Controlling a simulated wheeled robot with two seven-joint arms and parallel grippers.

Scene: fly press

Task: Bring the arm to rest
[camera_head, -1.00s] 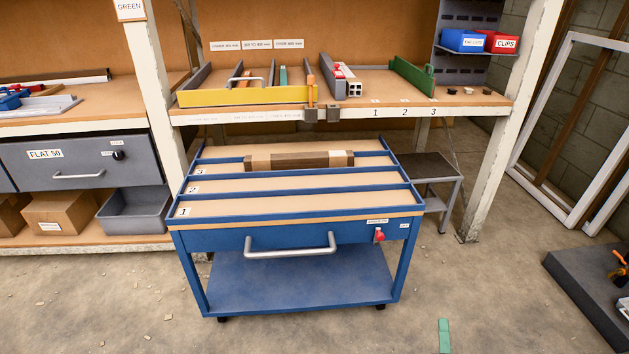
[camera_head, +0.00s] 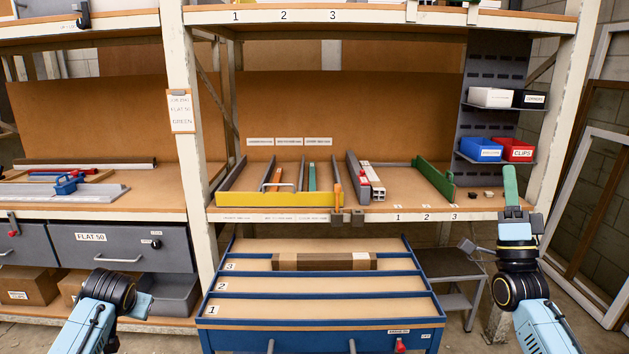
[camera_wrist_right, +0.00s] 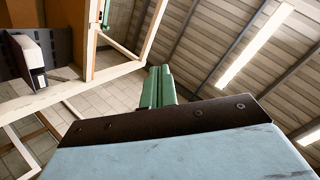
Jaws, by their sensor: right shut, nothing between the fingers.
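My right gripper (camera_head: 510,186) stands upright at the right of the head view, its green fingers pointing up in front of the shelf's right end. The fingers are together with nothing between them. In the right wrist view the green fingers (camera_wrist_right: 158,86) show beyond the dark plate, pointing toward the roof and wall. My right arm (camera_head: 545,320) comes up from the lower right corner. My left arm (camera_head: 95,318) shows at the lower left, bent at a dark joint. Its fingers cannot be made out.
A blue trolley (camera_head: 322,322) with numbered lanes stands in front of the shelving, carrying a brown bar (camera_head: 310,262). The shelf holds a yellow-fronted rack (camera_head: 275,199) and a green stop (camera_head: 436,178). A small step stand (camera_head: 450,266) is near my right arm. White frames lean at right.

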